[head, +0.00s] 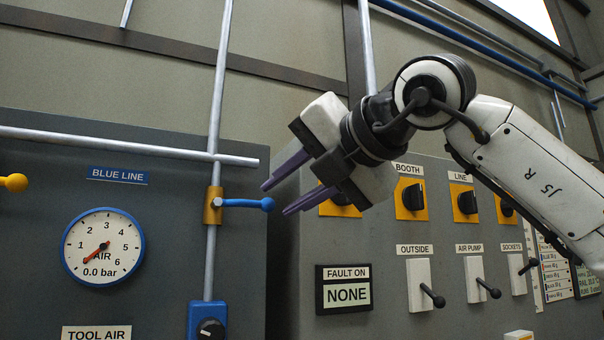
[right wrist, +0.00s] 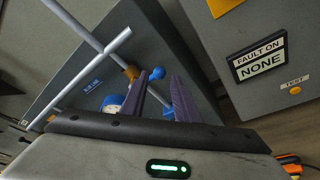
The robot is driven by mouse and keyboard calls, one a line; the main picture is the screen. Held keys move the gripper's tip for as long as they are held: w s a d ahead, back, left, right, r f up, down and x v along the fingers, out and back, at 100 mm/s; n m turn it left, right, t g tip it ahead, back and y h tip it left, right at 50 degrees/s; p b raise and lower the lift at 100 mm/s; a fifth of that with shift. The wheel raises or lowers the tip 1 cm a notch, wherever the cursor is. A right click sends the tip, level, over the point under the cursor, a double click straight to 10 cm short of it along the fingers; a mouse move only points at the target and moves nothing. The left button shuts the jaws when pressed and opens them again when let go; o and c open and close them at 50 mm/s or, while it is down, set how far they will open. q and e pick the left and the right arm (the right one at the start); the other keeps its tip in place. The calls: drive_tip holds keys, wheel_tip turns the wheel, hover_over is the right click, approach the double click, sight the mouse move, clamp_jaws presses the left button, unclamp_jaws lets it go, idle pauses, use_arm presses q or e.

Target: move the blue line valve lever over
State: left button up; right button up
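The blue line valve has a brass-yellow body (head: 213,205) on a vertical grey pipe, below and right of the BLUE LINE label (head: 118,175). Its blue lever (head: 242,203) points right, roughly level, across the pipe, and ends in a round knob. My right gripper (head: 276,199) is open, its two purple fingers reaching left towards the knob. In the right wrist view the blue knob (right wrist: 157,73) shows near the fingertips, between them in the picture; I cannot tell whether they touch. The valve body (right wrist: 131,72) shows beyond. My left gripper is not in view.
A round gauge (head: 103,247) reads about 0.0 bar. A blue regulator (head: 207,321) sits below the valve. Right of it, a grey cabinet carries a FAULT ON display reading NONE (head: 346,294), rotary switches and toggle levers (head: 432,294). A yellow knob (head: 14,182) shows at far left.

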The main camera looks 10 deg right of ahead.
sight(271, 202)
drive_tip(key=p+x, duration=0.2)
drive_tip(key=x, duration=0.1)
drive_tip(key=shift+w+a, duration=0.15)
drive_tip(key=shift+c, duration=0.4)
drive_tip(key=shift+f, duration=0.1)
drive_tip(key=c, duration=0.3)
drive_tip(key=shift+c, duration=0.2)
